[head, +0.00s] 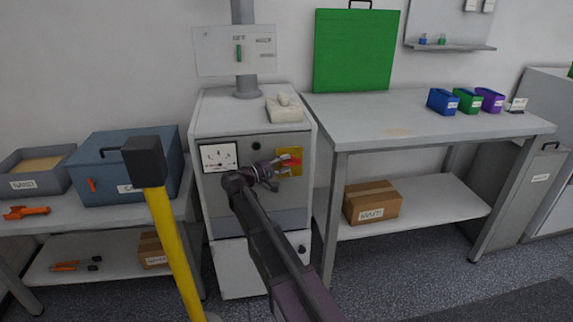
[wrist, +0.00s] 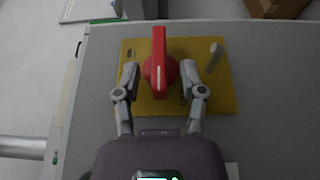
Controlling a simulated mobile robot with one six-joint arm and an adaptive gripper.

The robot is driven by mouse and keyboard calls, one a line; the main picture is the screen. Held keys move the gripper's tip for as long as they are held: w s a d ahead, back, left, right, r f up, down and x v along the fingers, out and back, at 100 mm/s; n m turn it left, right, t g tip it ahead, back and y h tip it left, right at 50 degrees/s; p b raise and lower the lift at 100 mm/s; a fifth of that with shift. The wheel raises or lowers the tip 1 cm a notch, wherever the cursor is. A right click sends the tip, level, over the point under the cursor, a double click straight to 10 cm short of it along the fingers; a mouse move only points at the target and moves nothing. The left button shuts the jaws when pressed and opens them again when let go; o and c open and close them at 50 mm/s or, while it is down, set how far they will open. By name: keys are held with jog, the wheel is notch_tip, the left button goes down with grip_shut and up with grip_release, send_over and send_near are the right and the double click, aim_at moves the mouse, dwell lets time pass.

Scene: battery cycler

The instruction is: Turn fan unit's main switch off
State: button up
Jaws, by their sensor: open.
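In the wrist view the red handle (wrist: 159,48) stands upright in the picture on the yellow plate (wrist: 221,94). My gripper (wrist: 160,76) is open, with one finger on each side of the handle's round base. I cannot tell whether either finger touches it.
A small pale lever (wrist: 214,56) sits on the plate beside the handle. A workbench (head: 400,125) adjoins on the right, a shelf table with a blue toolbox (head: 105,182) on the left.

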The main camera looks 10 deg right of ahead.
jog(key=v, duration=1.1)
jog(key=shift+a, duration=0.25)
jog(key=shift+s, duration=0.2)
jog(key=s+d+f+m+g+y, duration=0.3)
jog(key=s+d+f+g+y, duration=0.3)
jog(key=s+d+f+y, duration=0.65)
jog(key=s+f+m+y, duration=0.2)
jog(key=s+f+y, duration=0.3)
jog(key=s, duration=0.7)
notch_tip(320, 180, up, 26)
jog(key=p, duration=2.6)
jog(key=shift+d+f+g+h+p, duration=0.2)
jog(key=shift+g+h+p, duration=0.15)
jog(key=shift+g+p, duration=0.05)
